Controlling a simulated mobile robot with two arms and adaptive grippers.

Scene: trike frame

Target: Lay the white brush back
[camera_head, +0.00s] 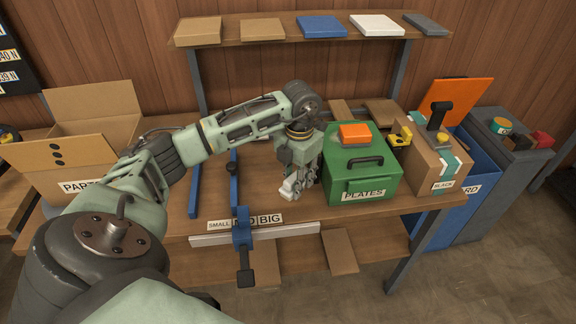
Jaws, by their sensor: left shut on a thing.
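My left arm reaches in from the left across the workbench (270,160). My left gripper (298,188) points down at the bench, just left of the green PLATES box (345,185). It is shut on the white brush (288,188), which shows only as a small pale shape at the fingertips. The fingers hide most of the brush, and I cannot tell whether it touches the bench. My right gripper is not in view.
An orange block (355,134) sits on the green box. A cardboard BLACK box (432,165) stands right of it, and an open PARTS carton (65,155) at the left. A blue clamp (242,232) and SMALL/BIG labels (270,219) are at the front edge. Several coloured slabs lie on the shelf (235,42).

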